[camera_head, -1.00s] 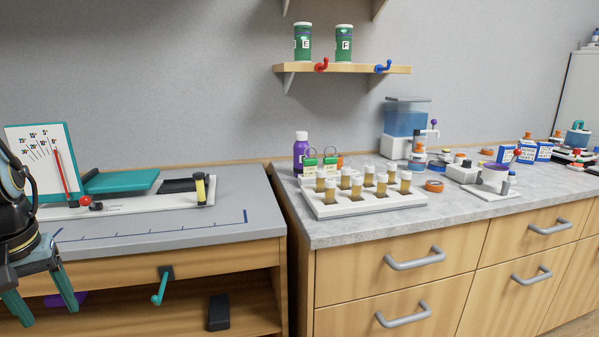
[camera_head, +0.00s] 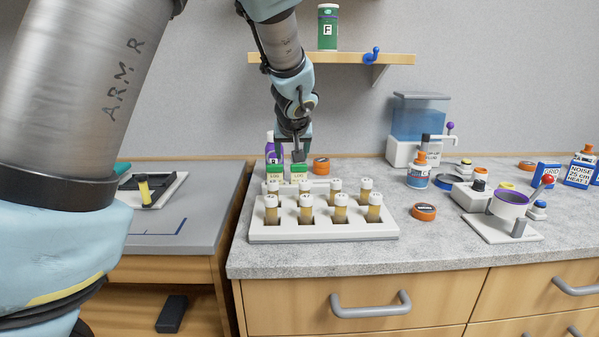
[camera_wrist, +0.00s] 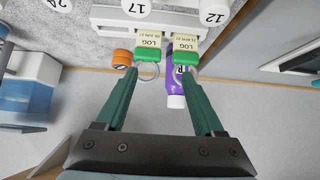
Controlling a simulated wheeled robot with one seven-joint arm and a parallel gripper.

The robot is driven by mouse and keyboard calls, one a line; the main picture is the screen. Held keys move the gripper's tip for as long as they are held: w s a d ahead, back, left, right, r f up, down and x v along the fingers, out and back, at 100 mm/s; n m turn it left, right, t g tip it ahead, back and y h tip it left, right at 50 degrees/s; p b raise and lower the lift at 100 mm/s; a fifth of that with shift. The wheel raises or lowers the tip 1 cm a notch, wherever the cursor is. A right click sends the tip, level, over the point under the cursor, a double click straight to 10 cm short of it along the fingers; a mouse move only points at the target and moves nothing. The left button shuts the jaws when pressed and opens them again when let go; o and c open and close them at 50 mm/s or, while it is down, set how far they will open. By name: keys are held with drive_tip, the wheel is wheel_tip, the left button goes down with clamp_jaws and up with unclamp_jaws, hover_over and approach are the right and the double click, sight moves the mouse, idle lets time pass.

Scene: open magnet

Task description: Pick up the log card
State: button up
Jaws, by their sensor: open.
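Two log cards, cream with green tops and wire rings, stand side by side at the back of the white vial rack (camera_head: 325,233). In the head view they are the left card (camera_head: 275,174) and the right card (camera_head: 299,172); the wrist view shows them close up, one at left (camera_wrist: 151,43) and one at right (camera_wrist: 185,44). My gripper (camera_wrist: 158,74) is open and empty, its teal fingers pointing at the cards, with a wire ring between the fingertips. In the head view my gripper (camera_head: 294,148) is just above and behind the cards, partly hidden by my wrist.
A purple bottle (camera_wrist: 178,85) stands close to the right finger in the wrist view. An orange roll (camera_wrist: 122,58) lies near the left finger. Vials (camera_head: 306,207) fill the rack in front of the cards. A shelf (camera_head: 390,59) hangs above, and a blue-tank dispenser (camera_head: 420,118) stands right.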

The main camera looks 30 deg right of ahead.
sight(299, 165)
drive_tip(key=w+d+f+p, duration=0.1)
drive_tip(key=w+d+f, duration=0.1)
drive_tip(key=d+f, duration=0.1)
drive_tip(key=shift+w+d+p, duration=0.2)
drive_tip(key=shift+w+p, duration=0.1)
drive_tip(key=shift+p, duration=0.05)
drive_tip(key=shift+p+x, duration=1.15)
drive_tip(key=shift+x, duration=1.7)
drive_tip(key=shift+s+f, duration=0.15)
drive_tip(key=shift+s, duration=0.05)
drive_tip(key=c, duration=1)
